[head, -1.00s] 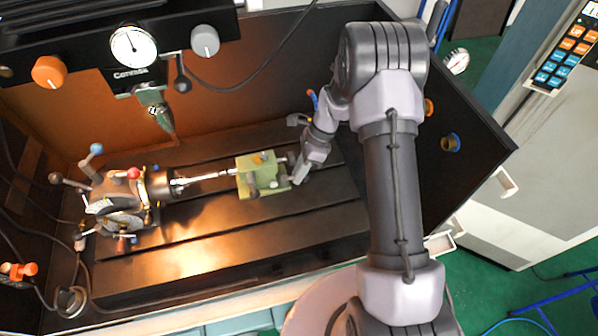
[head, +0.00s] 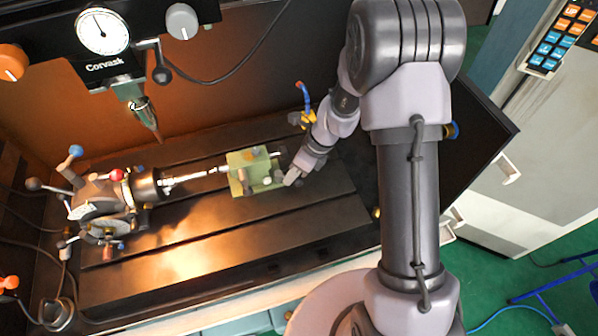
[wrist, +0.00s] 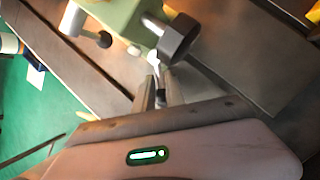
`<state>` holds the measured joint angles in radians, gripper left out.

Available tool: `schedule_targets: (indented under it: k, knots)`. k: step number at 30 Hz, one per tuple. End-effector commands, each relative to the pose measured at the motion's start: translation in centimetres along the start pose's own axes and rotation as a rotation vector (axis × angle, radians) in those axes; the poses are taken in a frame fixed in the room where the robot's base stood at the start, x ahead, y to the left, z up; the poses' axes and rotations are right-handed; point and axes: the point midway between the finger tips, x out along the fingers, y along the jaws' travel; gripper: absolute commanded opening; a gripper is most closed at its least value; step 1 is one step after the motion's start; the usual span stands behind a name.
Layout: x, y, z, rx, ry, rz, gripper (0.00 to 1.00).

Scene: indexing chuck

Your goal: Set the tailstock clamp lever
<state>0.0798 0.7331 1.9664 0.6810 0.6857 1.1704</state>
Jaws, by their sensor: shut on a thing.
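The green tailstock (head: 240,160) stands on the machine bed, and its side fills the top of the wrist view (wrist: 118,12). A dark round knob on a bright shaft (wrist: 180,40) sticks out from it towards my gripper. My gripper (wrist: 158,84) is at the tailstock's right end in the head view (head: 290,178). Its fingers are shut on a thin pale lever (wrist: 153,58), apparently the clamp lever. The fingers hide the held end.
The indexing chuck (head: 100,200), with several ball-ended levers, stands at the left of the bed. A bright workpiece (head: 195,178) spans from chuck to tailstock. A pointed spindle tool (head: 145,115) hangs above. The front bed (head: 200,250) is clear.

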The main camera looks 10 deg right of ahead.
Motion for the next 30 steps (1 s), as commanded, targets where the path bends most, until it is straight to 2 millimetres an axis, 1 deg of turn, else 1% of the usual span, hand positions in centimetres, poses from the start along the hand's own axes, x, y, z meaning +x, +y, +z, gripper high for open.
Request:
schedule_targets:
  k: [1,15,22,30]
  knots:
    - [0.5,0.4,-0.4,0.036,-0.003,-0.009,0.00]
    - [1.0,2.2,-0.3,0.401,-0.080,-0.159,0.00]
    - [1.1,2.7,0.0,0.515,-0.104,-0.206,0.00]
    - [1.1,3.0,0.1,0.582,-0.117,-0.234,0.00]
